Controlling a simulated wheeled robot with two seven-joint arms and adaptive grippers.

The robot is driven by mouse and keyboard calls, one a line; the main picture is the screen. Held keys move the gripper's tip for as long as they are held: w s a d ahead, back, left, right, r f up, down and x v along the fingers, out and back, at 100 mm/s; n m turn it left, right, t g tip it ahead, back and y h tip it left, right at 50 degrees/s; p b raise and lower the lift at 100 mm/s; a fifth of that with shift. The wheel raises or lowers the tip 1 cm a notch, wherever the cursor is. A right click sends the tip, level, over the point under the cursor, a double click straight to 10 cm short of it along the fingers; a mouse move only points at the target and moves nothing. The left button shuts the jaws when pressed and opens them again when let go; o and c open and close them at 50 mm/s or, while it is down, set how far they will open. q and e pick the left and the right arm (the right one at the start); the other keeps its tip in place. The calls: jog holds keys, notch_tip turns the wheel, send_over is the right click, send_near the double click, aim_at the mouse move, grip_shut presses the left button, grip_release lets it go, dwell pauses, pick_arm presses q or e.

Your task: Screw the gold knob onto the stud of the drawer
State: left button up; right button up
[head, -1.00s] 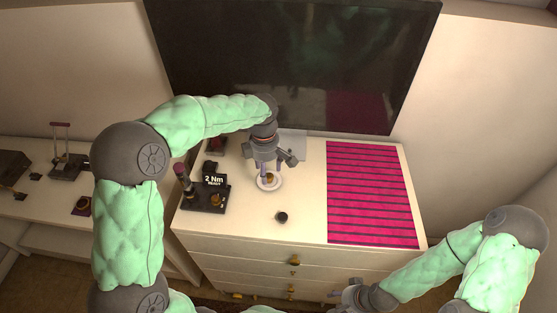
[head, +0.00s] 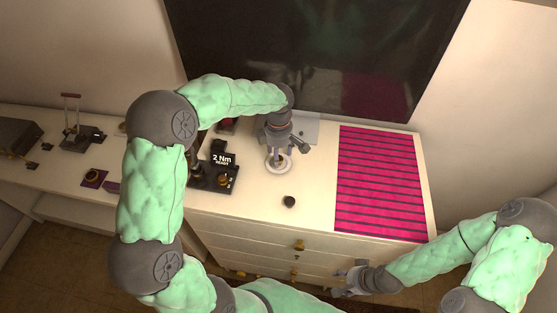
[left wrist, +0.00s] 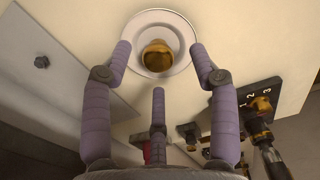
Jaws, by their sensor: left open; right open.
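A gold knob (left wrist: 157,55) lies in a round white dish (left wrist: 182,28) on the dresser top. The dish also shows in the head view (head: 278,168). My left gripper (head: 279,156) is over the dish, fingers pointing down. In the left wrist view its fingers (left wrist: 159,60) are spread open around the knob, apart from it. My right gripper (head: 345,281) is open and empty, low before the drawer fronts. I cannot make out a bare stud.
A black tool station (head: 217,178) with a "2 Nm READY" sign (head: 222,160) stands left of the dish. A pink striped mat (head: 382,185) covers the right side. A large dark panel (head: 315,55) stands behind.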

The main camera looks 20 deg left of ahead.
pick_arm(q)
notch_tip(320, 180, down, 3)
jog(key=shift+w+f, duration=0.1)
jog(key=shift+w, duration=0.05)
grip_shut()
jog(key=shift+r, duration=0.5)
notch_tip(320, 180, up, 2)
jog(key=s+d+r, duration=0.2)
jog(key=s+r, duration=0.3)
jog(key=s, duration=0.1)
jog(key=s+d+r+p, duration=0.1)
jog(key=s+d+r, duration=0.2)
jog(key=s+r, duration=0.2)
jog(key=shift+s+d+p, duration=0.3)
jog(key=shift+s, duration=0.65)
